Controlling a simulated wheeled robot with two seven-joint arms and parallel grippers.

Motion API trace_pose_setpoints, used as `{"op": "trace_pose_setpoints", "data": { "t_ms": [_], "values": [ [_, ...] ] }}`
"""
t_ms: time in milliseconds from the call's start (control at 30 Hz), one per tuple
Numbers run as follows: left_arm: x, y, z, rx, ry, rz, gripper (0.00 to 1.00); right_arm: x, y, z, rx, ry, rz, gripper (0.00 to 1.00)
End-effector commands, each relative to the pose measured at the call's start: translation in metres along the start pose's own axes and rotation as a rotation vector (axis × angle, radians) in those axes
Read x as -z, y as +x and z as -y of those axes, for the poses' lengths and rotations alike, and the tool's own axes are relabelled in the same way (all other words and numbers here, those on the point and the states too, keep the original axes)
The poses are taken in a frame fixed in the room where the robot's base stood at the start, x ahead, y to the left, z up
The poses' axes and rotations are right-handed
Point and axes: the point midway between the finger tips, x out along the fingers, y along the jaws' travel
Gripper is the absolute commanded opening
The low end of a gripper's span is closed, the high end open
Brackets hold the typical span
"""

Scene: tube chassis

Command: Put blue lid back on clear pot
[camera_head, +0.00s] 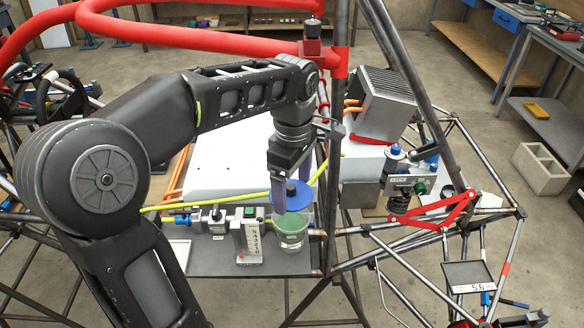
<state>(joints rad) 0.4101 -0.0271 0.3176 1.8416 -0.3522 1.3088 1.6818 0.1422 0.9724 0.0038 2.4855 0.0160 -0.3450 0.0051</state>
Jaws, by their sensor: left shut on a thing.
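The blue lid (297,197) is a round blue disc with a dark knob on top. My left gripper (292,185) points down and is shut on the lid, at or near its knob. The clear pot (291,240) stands upright on the dark panel below, with green contents showing near its top. The lid is above the pot and slightly toward the back, and a gap shows between them. The lid hides part of the area behind the pot. My right gripper is not in view.
A small white device with markings (248,243) stands just left of the pot on the dark panel (225,263). A yellow hose (240,198) runs behind the lid. Chassis tubes, including an upright (336,130), stand close to the right of my left gripper.

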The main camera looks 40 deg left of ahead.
Motion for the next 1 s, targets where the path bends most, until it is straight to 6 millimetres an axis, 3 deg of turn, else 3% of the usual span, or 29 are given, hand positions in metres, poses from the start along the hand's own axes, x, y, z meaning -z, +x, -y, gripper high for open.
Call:
{"op": "trace_pose_setpoints", "data": {
  "t_ms": [467, 1000],
  "values": [
    [0.0, 0.003, 0.0, 0.0, 0.001, 0.0, 0.38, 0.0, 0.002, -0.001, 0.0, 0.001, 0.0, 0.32],
    [0.0, 0.05, 0.0, 0.0, 0.001, 0.0, 0.38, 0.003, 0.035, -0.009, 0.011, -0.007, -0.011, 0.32]
  ]
}}
